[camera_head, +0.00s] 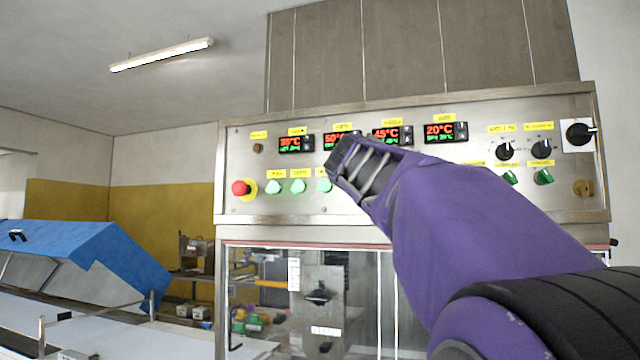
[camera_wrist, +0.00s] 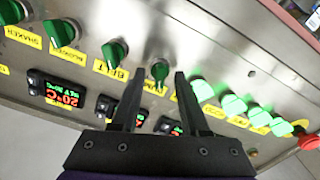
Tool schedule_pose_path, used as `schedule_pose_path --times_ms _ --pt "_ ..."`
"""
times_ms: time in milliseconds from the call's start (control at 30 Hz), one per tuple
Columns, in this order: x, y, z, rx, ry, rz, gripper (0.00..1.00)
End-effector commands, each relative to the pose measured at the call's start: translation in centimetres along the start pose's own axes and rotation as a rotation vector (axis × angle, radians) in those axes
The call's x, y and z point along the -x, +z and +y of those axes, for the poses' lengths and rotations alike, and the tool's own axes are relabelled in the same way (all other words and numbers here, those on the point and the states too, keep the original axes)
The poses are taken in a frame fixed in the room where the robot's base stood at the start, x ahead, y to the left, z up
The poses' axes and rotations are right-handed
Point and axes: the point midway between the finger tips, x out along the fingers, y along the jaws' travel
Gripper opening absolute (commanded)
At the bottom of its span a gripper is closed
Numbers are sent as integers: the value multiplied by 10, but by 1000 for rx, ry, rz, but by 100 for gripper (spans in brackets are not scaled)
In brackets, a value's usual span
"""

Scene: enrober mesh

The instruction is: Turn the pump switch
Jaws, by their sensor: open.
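The pump switch looks to be the green rotary knob (camera_wrist: 160,72) in the wrist view, last in a row of similar green knobs. In the head view my purple arm reaches across the control panel (camera_head: 405,214) and hides this knob; the fingertips are not clear there.
Beside the fingers are the belt knob (camera_wrist: 115,52), the blower knob (camera_wrist: 62,32) and several lit green buttons (camera_wrist: 202,90). A red emergency stop (camera_head: 240,188) is at the panel's left. Temperature displays (camera_head: 445,132) run along its top. A blue hood (camera_head: 90,250) stands at left.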

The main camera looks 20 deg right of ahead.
Motion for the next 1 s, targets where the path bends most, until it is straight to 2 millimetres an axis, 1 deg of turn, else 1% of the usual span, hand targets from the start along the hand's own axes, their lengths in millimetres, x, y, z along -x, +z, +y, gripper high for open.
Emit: schedule_pose_path --times_ms 100,133,267,300,367,400,700,1000 --pt "0 0 0 0 0 0 45" --pt "0 0 0 0 0 0 43" --pt "0 0 0 0 0 0 20" --pt "0 0 0 0 0 0 13" --pt "0 0 0 0 0 0 2" --pt "0 0 0 0 0 0 0" --pt "0 0 0 12 0 0 0" --pt "0 0 1 177 1 0 0"
